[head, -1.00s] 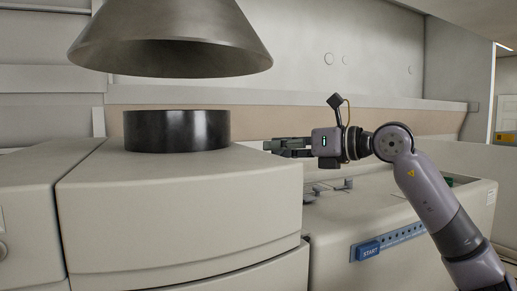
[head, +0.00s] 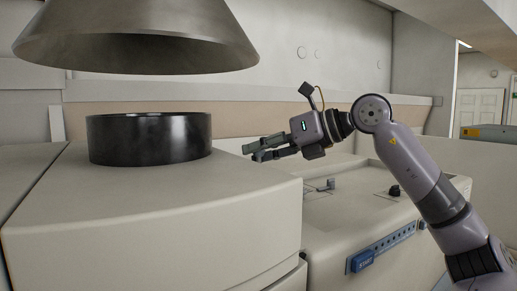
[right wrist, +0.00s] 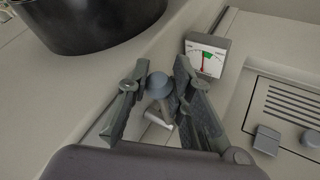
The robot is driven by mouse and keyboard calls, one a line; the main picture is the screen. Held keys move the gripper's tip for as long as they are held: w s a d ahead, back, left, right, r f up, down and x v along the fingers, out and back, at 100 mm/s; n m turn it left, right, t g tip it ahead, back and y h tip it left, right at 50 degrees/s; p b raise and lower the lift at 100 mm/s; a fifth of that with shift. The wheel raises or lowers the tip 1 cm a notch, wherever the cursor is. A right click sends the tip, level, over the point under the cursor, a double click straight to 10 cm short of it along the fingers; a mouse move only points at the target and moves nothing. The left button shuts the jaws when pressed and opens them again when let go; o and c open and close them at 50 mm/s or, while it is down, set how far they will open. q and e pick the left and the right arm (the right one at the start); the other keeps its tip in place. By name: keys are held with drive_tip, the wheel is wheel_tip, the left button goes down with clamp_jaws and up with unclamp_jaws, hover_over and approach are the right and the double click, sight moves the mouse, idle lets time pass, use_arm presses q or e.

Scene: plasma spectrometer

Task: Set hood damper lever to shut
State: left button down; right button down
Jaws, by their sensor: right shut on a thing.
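The lever has a blue-grey round knob (right wrist: 158,83) on a pale shaft, seen in the right wrist view. My right gripper (right wrist: 161,75) is shut on it, with the knob between the two fingers. In the head view my right gripper (head: 252,151) reaches left past the back edge of the beige instrument housing, tilted a little downward. The lever is hidden there. A small gauge (right wrist: 206,56) with a white face, a green patch and a red needle stands beside the fingers. My left gripper is not in view.
A metal cone hood (head: 140,40) hangs over a black ring (head: 150,140) on the housing (head: 160,220). A lower unit (head: 385,215) with a blue START button (head: 363,262) stands to the right, below my right arm. A vent panel (right wrist: 285,105) shows in the wrist view.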

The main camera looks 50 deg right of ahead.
drive_tip(key=c, duration=1.8)
unclamp_jaws()
drive_tip(key=shift+f, duration=0.25)
drive_tip(key=shift+o, duration=0.6)
drive_tip(key=shift+r, duration=0.1)
drive_tip(key=shift+s+r, duration=0.35)
drive_tip(key=shift+s, duration=0.15)
drive_tip(key=v, duration=1)
drive_tip(key=shift+s+d, duration=0.3)
drive_tip(key=shift+s, duration=0.1)
